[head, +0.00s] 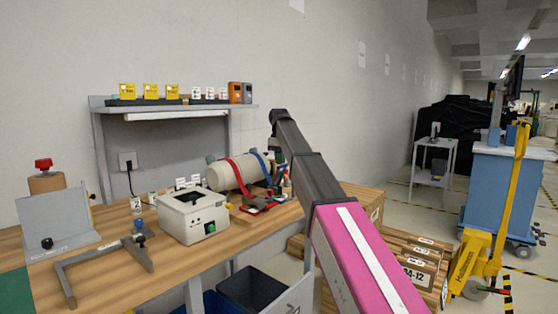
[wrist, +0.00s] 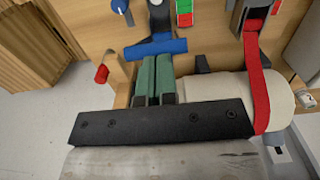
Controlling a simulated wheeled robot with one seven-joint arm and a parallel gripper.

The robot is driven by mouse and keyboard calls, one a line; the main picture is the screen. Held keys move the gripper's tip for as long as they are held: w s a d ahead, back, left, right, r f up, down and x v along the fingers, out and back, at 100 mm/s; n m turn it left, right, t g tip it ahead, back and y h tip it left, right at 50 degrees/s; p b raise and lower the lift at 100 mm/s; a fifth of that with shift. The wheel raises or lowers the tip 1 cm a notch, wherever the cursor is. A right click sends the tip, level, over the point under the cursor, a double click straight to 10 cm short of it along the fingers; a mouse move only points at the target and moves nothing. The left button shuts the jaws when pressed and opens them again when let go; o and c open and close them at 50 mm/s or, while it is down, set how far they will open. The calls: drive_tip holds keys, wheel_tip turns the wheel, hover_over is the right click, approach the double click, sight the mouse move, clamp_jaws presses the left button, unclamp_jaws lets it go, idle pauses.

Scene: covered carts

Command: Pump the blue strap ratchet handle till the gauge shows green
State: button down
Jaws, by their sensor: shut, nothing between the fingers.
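A pale cylinder (head: 226,175) lies on the bench with a red strap and a blue strap (head: 262,164) around it. In the wrist view, a blue crossbar (wrist: 155,48) on a dark lever is the blue ratchet handle, at the top centre. My gripper (wrist: 153,62) has its green fingers together and empty, with the tips close at the near side of the blue bar; I cannot tell if they touch. In the head view my gripper (head: 278,160) is at the cylinder's right end, partly hidden by my arm.
The red strap (wrist: 260,90) and its ratchet are right of my fingers. A red knob (wrist: 101,74) is to the left. A white box (head: 194,214) and a metal bracket (head: 105,262) stand on the bench. Dark bins (head: 250,289) and wooden crates (head: 410,262) are below.

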drive_tip(key=shift+s+d+f+t+y, duration=0.3)
drive_tip(key=shift+s+d+t+y, duration=0.35)
drive_tip(key=shift+y, duration=0.25)
drive_tip(key=s+d+f+t+y, duration=0.1)
drive_tip(key=d+f+y, duration=0.1)
drive_tip(key=f, duration=0.1)
drive_tip(key=s+d+f+t+y, duration=0.2)
drive_tip(key=f, duration=0.1)
drive_tip(key=s+d+f+t+y, duration=0.2)
drive_tip(key=f+y, duration=0.1)
drive_tip(key=shift+d+f+t, duration=0.25)
drive_tip(key=shift+d, duration=0.1)
drive_tip(key=shift+d+f, duration=0.1)
drive_tip(key=shift+f, duration=0.6)
